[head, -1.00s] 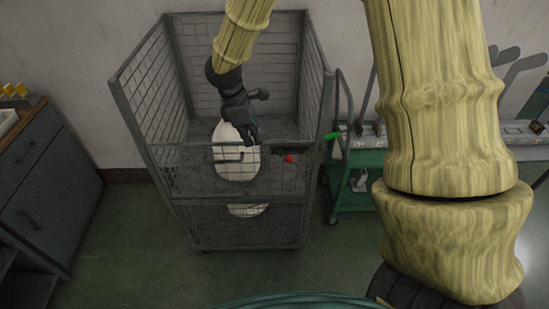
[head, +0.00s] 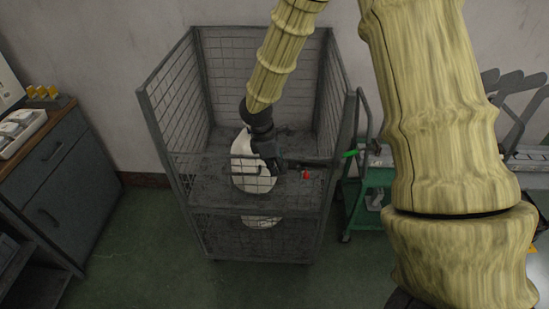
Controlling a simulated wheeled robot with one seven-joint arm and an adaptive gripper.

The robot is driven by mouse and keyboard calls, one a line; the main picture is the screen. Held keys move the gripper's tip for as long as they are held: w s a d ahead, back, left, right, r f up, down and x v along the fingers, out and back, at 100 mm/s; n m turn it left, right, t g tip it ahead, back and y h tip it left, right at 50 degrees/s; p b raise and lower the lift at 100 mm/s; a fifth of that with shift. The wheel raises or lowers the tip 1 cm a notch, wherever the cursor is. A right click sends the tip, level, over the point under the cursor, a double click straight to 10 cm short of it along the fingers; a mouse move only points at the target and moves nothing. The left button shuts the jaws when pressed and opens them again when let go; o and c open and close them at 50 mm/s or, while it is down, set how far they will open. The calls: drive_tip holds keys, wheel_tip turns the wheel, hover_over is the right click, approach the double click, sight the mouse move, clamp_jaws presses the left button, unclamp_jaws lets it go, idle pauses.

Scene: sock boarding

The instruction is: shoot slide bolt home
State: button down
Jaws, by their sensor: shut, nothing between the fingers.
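A wire-mesh cage trolley (head: 171,182) stands in the middle of the head view. A small red piece (head: 306,174) sits on its front, near the right end of the upper front rail; it looks like the slide bolt's knob, but the bolt itself is too dark and small to make out. My gripper (head: 278,168) is at the front rail, just left of the red piece and apart from it in the picture. The fingers are dark, partly lost against the mesh, and look shut on nothing.
A green cart (head: 366,205) stands close to the cage's right side, with a bright green piece (head: 350,153) near its top. A dark drawer cabinet (head: 60,185) with a white tray (head: 20,130) is at the left. The floor (head: 150,245) left of the cage is clear.

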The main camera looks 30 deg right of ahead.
drive_tip(key=shift+s+d+f+p, duration=0.3)
drive_tip(key=shift+s+d+f, duration=0.05)
drive_tip(key=shift+d, duration=0.35)
drive_tip(key=shift+s+d+f+p, duration=0.35)
drive_tip(key=shift+s+d+f, duration=0.05)
drive_tip(key=shift+d, duration=0.25)
drive_tip(key=shift+s+d+f+p, duration=0.3)
drive_tip(key=shift+s+d+f, duration=0.05)
drive_tip(key=shift+d, duration=0.35)
drive_tip(key=shift+s+d, duration=0.1)
drive_tip(key=shift+d, duration=0.05)
